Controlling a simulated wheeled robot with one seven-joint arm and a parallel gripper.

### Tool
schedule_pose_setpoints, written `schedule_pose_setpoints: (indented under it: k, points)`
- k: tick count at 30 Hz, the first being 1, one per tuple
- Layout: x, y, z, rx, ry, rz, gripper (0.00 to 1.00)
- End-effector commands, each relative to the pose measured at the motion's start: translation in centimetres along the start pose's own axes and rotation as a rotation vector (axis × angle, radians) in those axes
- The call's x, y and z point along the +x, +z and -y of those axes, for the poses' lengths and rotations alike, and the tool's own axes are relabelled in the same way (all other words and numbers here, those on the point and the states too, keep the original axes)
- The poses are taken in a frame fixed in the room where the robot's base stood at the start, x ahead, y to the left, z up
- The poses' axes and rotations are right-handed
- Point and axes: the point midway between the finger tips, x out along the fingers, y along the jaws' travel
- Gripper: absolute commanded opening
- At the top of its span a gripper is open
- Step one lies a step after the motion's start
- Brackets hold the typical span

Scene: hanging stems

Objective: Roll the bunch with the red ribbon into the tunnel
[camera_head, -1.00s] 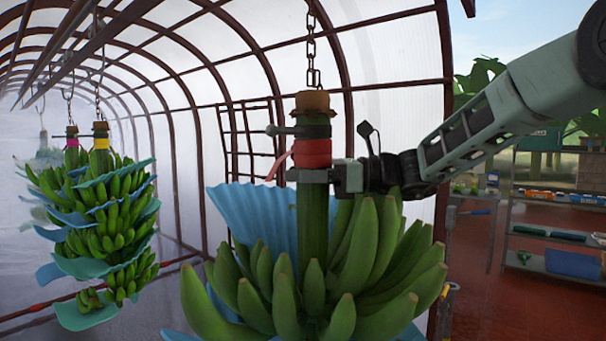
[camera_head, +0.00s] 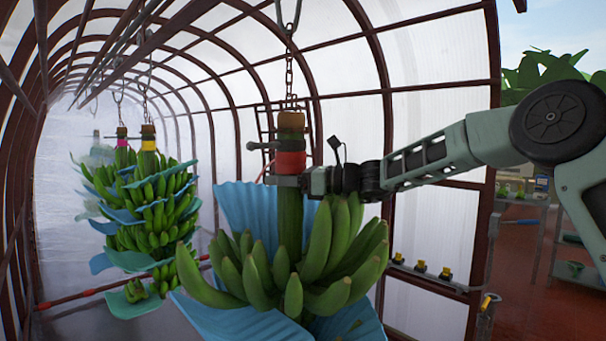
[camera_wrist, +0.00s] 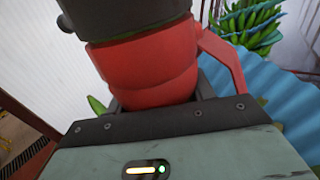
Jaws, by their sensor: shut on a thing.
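The bunch with the red ribbon (camera_head: 291,162) hangs upright from a chain at the centre of the head view, with green bananas (camera_head: 325,240) and blue sheets around it. My gripper (camera_head: 287,181) is shut on its stem just below the red ribbon. The wrist view shows the red ribbon (camera_wrist: 145,75) close up above my gripper, with a loose end on the right. The fingertips are partly hidden by the stem. The tunnel (camera_head: 235,75) is an arched frame with pale translucent walls, stretching to the far left.
Hanging bunches with a yellow ribbon (camera_head: 148,144) and a pink ribbon (camera_head: 122,142) are inside the tunnel to the left, with blue sheets. A red bar (camera_head: 75,297) runs low along the left. A shelf (camera_head: 520,215) stands at the right. There is a gap between the held bunch and the others.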

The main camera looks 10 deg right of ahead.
Motion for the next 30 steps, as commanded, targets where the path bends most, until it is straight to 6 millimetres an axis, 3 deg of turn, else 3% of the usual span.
schedule_pose_setpoints:
  k: [9,23,24,26,30]
  points:
    - [2.9,0.1,2.0,0.009,0.000,0.000,0.12]
    - [3.2,-0.1,2.2,0.008,0.000,0.001,0.12]
    - [3.2,0.0,2.2,0.008,0.000,0.001,0.61]
    - [3.2,0.0,2.2,0.007,0.000,0.001,0.73]
    - [3.2,0.0,2.2,0.006,0.000,0.000,0.73]
